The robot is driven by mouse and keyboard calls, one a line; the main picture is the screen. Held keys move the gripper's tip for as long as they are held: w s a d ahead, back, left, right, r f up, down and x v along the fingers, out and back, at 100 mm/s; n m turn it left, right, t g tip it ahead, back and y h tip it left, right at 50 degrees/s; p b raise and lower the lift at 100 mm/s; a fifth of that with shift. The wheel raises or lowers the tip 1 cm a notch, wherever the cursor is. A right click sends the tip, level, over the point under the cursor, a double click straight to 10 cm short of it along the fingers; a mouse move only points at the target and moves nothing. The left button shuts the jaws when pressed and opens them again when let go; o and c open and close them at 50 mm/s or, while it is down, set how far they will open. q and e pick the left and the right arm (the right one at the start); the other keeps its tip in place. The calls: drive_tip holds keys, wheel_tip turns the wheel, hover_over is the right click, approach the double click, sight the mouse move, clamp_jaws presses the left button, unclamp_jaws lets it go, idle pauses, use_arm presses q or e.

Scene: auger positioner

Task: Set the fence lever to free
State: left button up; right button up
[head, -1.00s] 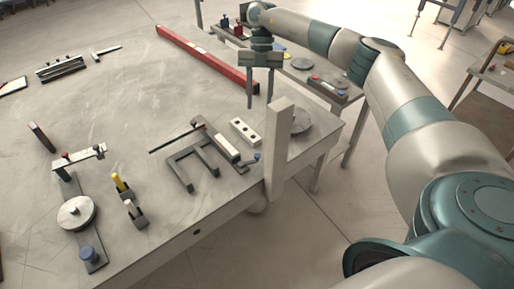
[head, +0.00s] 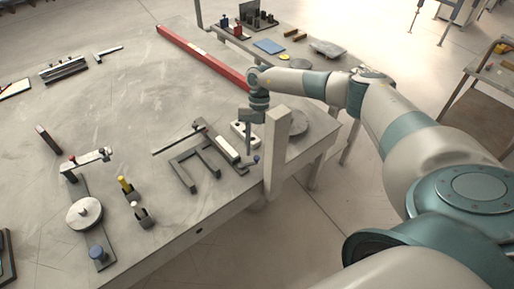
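I cannot tell for certain which part is the fence lever. A fixture with a dark bracket (head: 184,173), a long pale-faced bar (head: 227,148) and a thin dark rod (head: 174,144) lies near the table's right edge. A small red tip (head: 200,121) is at the bar's far end, and a blue knob (head: 256,159) is near its close end. My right gripper (head: 248,150) points down beside the bar, in front of a pale block with dark holes (head: 238,131). One finger shows clearly; the other is hidden or unclear. My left gripper is out of view.
A pale upright post (head: 277,155) stands at the table edge, close right of my gripper. A long red beam (head: 198,55) lies behind. At left stand a plate with a round disc (head: 84,213) and small yellow-topped (head: 124,183) and white-topped pegs.

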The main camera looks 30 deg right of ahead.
drive_tip(key=shift+x, duration=0.75)
clamp_jaws()
